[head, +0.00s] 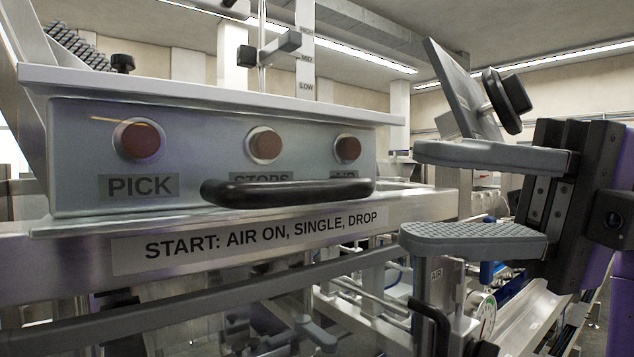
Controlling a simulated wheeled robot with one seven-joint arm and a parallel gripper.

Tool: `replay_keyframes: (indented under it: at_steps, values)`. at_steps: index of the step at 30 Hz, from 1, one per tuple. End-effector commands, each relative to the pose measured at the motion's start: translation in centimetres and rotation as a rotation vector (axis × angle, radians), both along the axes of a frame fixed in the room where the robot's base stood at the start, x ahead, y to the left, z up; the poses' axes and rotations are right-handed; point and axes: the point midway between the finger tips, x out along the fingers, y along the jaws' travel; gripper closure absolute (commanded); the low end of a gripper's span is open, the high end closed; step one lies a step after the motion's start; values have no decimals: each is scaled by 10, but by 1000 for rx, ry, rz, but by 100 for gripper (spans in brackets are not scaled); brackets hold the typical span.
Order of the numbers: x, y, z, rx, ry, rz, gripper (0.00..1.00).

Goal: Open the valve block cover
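A grey metal box (205,145) with a pale lid (210,92) fills the left and middle of the head view. Its front carries a black bar handle (288,192) and the labels PICK, STOPS and AIR, the last two partly covered by the handle. The lid looks closed. I cannot tell from its labels whether this box is the valve block. My gripper (408,197) is at the right, its two grey fingers spread one above the other. It is open and empty, just right of the handle and apart from it in the picture.
Three red round buttons or lamps (138,141) sit on the box front. A metal rail (75,262) with a START label runs below. A tilted dark panel (463,88) with a black knob (506,101) stands behind my gripper. A gauge (485,318) and tubing lie lower right.

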Motion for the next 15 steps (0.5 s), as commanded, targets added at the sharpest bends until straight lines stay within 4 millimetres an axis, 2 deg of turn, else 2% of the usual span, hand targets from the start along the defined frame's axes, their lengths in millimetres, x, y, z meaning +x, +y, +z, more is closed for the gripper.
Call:
replay_keyframes:
  at_steps: [5,15]
  values:
    - [-3,10,0,-3,-6,4,67]
    - [-13,59,4,-3,-4,4,67]
